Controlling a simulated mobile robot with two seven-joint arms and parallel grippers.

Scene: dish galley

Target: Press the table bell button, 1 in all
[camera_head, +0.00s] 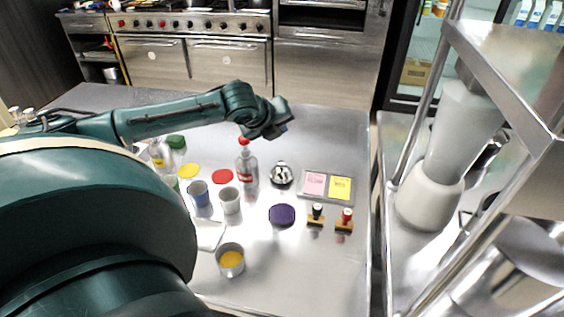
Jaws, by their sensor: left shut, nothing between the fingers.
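The table bell (281,174), a small silver dome with a dark base, stands on the steel table (330,275) right of the red-capped bottle. My left gripper (280,122) is shut and empty. In the head view it appears above and beyond the bell, apart from it. The bell's top is in view and nothing covers it. My right gripper is not in view.
Close left of the bell stand a red-capped bottle (246,168), a white cup (230,201) and a blue cup (199,194). A pink and yellow pad tray (328,201), two stamps (316,216) and a purple disc (282,215) lie nearby. A blender (448,150) stands at right.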

